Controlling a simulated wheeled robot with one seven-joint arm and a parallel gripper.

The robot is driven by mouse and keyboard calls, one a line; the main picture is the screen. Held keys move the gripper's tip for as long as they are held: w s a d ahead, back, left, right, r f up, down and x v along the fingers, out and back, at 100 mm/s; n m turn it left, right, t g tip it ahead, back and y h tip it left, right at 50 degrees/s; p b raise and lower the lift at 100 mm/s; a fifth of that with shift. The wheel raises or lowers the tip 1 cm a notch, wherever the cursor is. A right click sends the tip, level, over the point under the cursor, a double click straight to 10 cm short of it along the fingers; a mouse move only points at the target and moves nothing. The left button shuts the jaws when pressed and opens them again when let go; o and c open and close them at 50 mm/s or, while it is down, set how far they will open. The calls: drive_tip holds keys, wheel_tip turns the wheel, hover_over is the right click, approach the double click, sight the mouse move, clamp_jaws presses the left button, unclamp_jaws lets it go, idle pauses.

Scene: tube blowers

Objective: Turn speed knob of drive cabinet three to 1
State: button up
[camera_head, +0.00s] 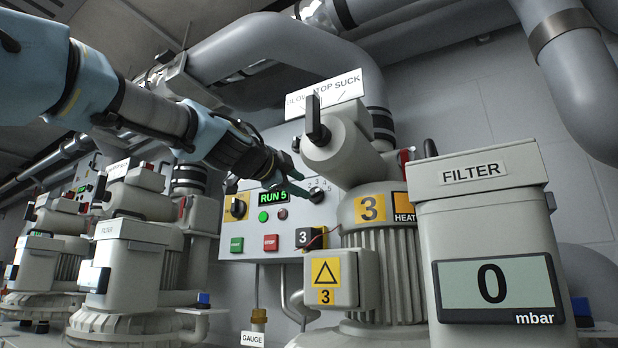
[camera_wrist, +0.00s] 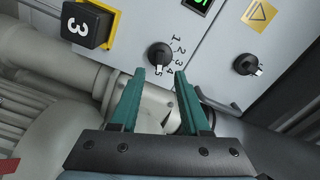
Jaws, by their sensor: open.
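The drive cabinet marked 3 (camera_head: 262,165) has a green display (camera_head: 272,197) reading RUN 5. Its black speed knob (camera_head: 317,196) is right of the display and shows in the wrist view (camera_wrist: 160,56) beside a scale of 1 to 5. The knob's white mark is near the 5. My gripper (camera_head: 286,178) is just in front of the panel. In the wrist view my gripper (camera_wrist: 160,72) has its teal fingers apart and empty. The knob appears just beyond the fingertips, roughly between them, and contact is not visible.
A second black knob (camera_wrist: 247,65) lies near a yellow triangle sign (camera_wrist: 260,13). A black block numbered 3 (camera_head: 303,237), a green button (camera_head: 236,244) and a red button (camera_head: 270,242) are on the panel. Blower 3 (camera_head: 372,207) and the filter box (camera_head: 480,200) stand close at right.

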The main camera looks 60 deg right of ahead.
sight(314, 192)
drive_tip(key=d+p, duration=0.3)
drive_tip(key=d, duration=0.1)
drive_tip(key=shift+r, duration=0.2)
drive_tip(key=shift+d+f, duration=0.2)
drive_tip(key=shift+d, duration=0.2)
clamp_jaws()
